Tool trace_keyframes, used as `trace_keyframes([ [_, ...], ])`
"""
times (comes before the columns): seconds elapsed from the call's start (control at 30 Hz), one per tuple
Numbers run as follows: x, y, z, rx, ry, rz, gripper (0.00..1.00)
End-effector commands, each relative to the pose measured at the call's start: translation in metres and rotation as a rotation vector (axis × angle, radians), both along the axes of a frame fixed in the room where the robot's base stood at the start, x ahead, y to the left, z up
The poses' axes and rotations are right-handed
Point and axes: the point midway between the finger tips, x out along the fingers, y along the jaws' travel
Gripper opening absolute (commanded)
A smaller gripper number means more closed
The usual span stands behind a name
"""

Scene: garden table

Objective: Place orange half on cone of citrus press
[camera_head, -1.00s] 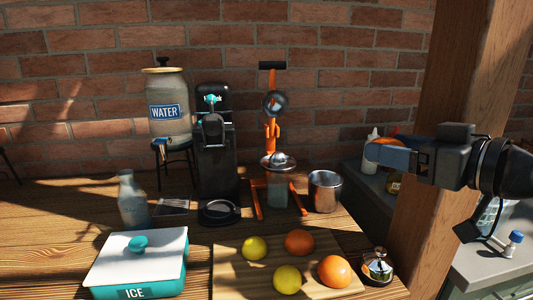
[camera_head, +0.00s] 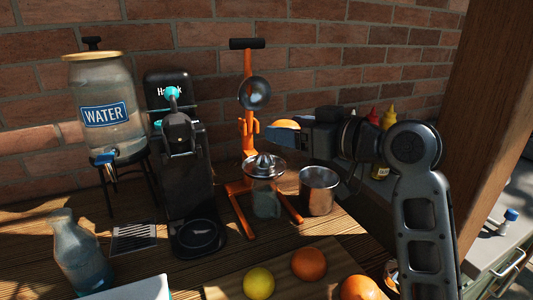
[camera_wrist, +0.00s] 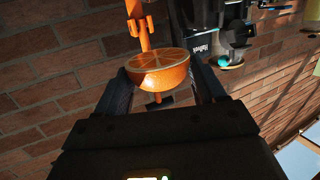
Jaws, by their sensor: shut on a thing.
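My gripper (camera_head: 283,135) is shut on an orange half (camera_wrist: 158,72), which sits between the two fingers in the wrist view with its cut face showing. In the head view the orange half (camera_head: 288,125) shows at the fingertips, partly hidden by the gripper. The citrus press (camera_head: 249,120) is orange with a black handle bar on top and a round metal cup. Its ridged metal cone (camera_head: 264,162) sits on a clear container between the orange legs. The gripper is above and to the right of the cone in the picture, apart from it.
A metal cup (camera_head: 318,192) stands right of the press. A black machine (camera_head: 185,190) and a water dispenser (camera_head: 103,108) stand to the left, with a glass bottle (camera_head: 76,250) in front. Oranges (camera_head: 309,264) and a lemon (camera_head: 258,283) lie on a cutting board (camera_head: 232,286).

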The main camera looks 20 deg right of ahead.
Motion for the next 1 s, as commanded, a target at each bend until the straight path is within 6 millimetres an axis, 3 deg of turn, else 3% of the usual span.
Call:
trace_keyframes([
  [0.2, 0.037, 0.018, -0.024, 0.0, 0.002, 0.002, 0.37],
  [0.33, 0.047, 0.023, -0.031, 0.001, 0.001, 0.001, 0.37],
  [0.53, 0.05, 0.024, -0.042, 0.001, 0.002, 0.0, 0.37],
  [0.77, 0.05, 0.023, -0.072, 0.001, 0.003, -0.001, 0.37],
  [1.0, 0.05, 0.023, -0.073, 0.0, 0.0, -0.001, 0.37],
])
